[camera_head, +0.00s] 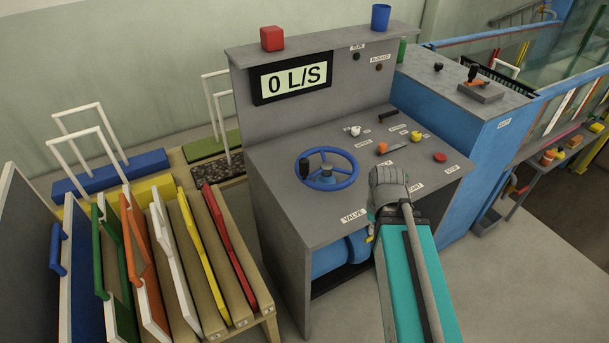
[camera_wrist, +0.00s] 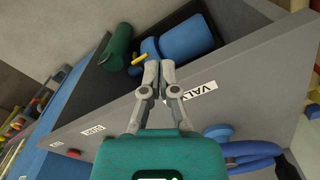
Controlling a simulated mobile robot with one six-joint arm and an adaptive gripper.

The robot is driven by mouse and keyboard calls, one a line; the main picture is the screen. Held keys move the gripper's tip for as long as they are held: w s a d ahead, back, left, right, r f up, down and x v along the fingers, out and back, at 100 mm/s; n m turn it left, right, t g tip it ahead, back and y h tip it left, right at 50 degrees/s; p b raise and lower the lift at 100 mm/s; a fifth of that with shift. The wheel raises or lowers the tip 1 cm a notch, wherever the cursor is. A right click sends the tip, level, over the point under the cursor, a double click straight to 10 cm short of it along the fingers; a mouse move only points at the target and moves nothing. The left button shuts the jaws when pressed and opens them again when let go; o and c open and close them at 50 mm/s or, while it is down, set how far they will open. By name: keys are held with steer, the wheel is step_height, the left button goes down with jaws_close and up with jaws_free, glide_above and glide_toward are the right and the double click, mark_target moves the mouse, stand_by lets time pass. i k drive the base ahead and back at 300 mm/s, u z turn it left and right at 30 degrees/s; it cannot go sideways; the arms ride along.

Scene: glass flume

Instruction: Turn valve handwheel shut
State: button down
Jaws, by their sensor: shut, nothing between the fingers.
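The valve handwheel (camera_head: 345,182) is a blue spoked wheel with a black knob on its rim. It lies on the sloping grey top of the console, left of centre in the head view, behind the label "VALVE" (camera_head: 354,215). Part of it also shows at the lower right of the wrist view (camera_wrist: 255,149). My gripper (camera_wrist: 159,72) is shut and empty, its grey fingertips together near the label and the console's front edge. It is apart from the wheel. In the head view my arm stands right of the wheel, and the fingertips cannot be made out clearly.
The display (camera_head: 292,78) reads "0 L/S". Small knobs, including a red one (camera_head: 440,157), sit right of the wheel. A red block (camera_head: 272,38) and a blue cup (camera_head: 380,17) stand on the shelf above. Coloured panels (camera_head: 150,265) stand in a wooden rack at left.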

mark_target(302, 165)
steer(key=k, duration=1.35)
steer(key=z, duration=0.4)
steer(key=i, duration=0.75)
steer(key=z, duration=0.4)
steer(key=i, duration=1.1)
steer(key=u, duration=0.8)
